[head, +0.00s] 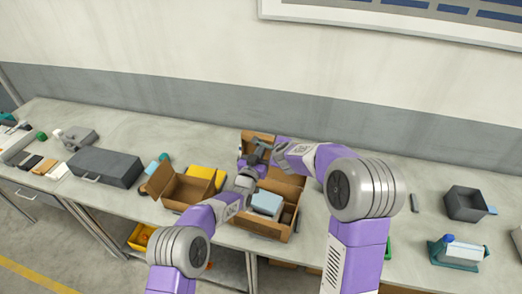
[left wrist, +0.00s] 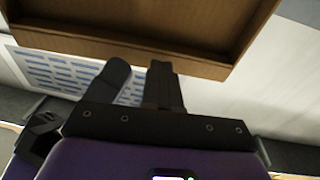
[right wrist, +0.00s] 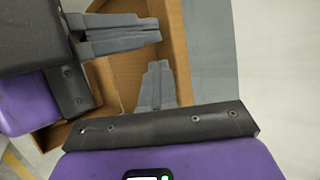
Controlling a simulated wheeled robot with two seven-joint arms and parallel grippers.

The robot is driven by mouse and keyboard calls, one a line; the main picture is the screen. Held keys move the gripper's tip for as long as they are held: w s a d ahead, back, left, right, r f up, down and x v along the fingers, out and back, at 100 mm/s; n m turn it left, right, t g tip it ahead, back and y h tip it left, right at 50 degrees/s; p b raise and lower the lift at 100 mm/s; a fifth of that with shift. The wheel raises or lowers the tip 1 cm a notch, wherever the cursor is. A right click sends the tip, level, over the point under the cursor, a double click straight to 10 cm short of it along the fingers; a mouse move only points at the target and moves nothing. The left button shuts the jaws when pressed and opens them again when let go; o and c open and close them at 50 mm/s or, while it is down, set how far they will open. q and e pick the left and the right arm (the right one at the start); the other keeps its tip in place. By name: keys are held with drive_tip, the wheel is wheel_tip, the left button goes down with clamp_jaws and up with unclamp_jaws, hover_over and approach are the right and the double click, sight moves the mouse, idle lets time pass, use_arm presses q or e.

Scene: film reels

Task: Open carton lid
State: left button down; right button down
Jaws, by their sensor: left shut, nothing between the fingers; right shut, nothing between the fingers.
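The brown carton (head: 262,233) stands on the bench in the head view, with a pale blue block (head: 266,203) inside. Its lid (head: 247,138) stands raised at the back. In the left wrist view the lid (left wrist: 215,70) spans the top, in front of the fingers. My left gripper (head: 257,153) is shut and empty by the lid; its fingers show in the left wrist view (left wrist: 142,82). My right gripper (head: 279,150) is shut and empty close to its right; it also shows in the right wrist view (right wrist: 157,80). Contact with the lid cannot be told.
A smaller open brown box (head: 185,190) and a yellow box (head: 206,174) stand left of the carton. A dark grey case (head: 104,167) is further left. A dark open bin (head: 465,204) and a teal holder (head: 457,252) stand at the right. A wall rises behind the bench.

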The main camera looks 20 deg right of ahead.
use_arm(q)
drive_tip(key=shift+w+d+r, duration=0.2)
drive_tip(key=shift+w+d, duration=0.25)
drive_tip(key=shift+d, duration=0.1)
use_arm(e)
drive_tip(key=c, duration=0.8)
unclamp_jaws()
drive_tip(key=shift+a, duration=0.1)
